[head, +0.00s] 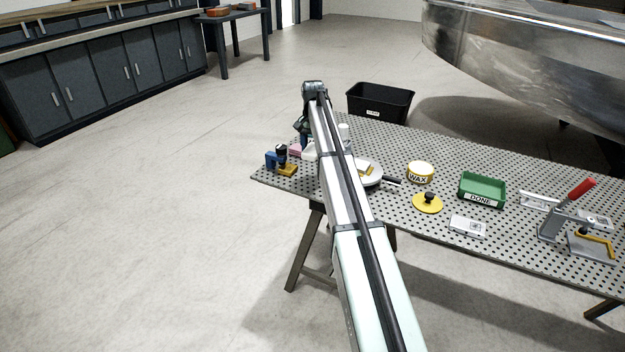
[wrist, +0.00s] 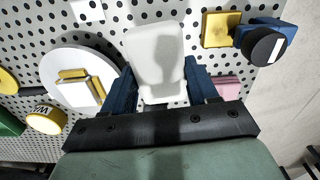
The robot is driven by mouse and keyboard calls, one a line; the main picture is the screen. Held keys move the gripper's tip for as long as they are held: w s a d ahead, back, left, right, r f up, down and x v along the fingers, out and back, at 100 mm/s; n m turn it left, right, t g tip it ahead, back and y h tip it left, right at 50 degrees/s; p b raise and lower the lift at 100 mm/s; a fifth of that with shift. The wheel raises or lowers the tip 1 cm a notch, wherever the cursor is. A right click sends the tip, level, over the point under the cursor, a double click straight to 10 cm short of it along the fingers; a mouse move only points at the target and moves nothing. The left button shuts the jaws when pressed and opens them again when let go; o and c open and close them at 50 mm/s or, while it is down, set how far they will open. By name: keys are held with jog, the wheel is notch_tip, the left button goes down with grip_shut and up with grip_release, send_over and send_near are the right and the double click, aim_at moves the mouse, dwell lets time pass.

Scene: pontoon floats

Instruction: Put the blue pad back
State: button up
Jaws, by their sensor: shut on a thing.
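My gripper (wrist: 161,88) has two dark blue fingers shut on a white rounded piece (wrist: 156,48), which lies between them over the perforated table. A white piece also shows beside the arm in the head view (head: 309,152), where my arm hides most of my gripper. I cannot pick out a plain blue pad. The clearest blue thing is a blue-bodied tool (head: 274,161) with a yellow base and black knob, at the table's left end. It also shows at upper right in the wrist view (wrist: 283,29), apart from my fingers.
A pink block (wrist: 229,86) lies close beside the right finger. A white disc (wrist: 62,76) bearing a yellow-and-white piece is left. The wax tin (head: 420,171), yellow disc (head: 424,206), green DONE tray (head: 482,190) and red-handled clamp (head: 580,190) stand right. A black bin (head: 380,102) is behind.

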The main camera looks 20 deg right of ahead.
aim_at(313, 177)
jog(key=shift+m, duration=0.4)
jog(key=shift+f, duration=5)
jog(key=shift+f, duration=0.1)
jog(key=o, duration=0.9)
jog(key=shift+o, duration=0.2)
notch_tip(313, 177, up, 12)
jog(key=shift+r, duration=0.1)
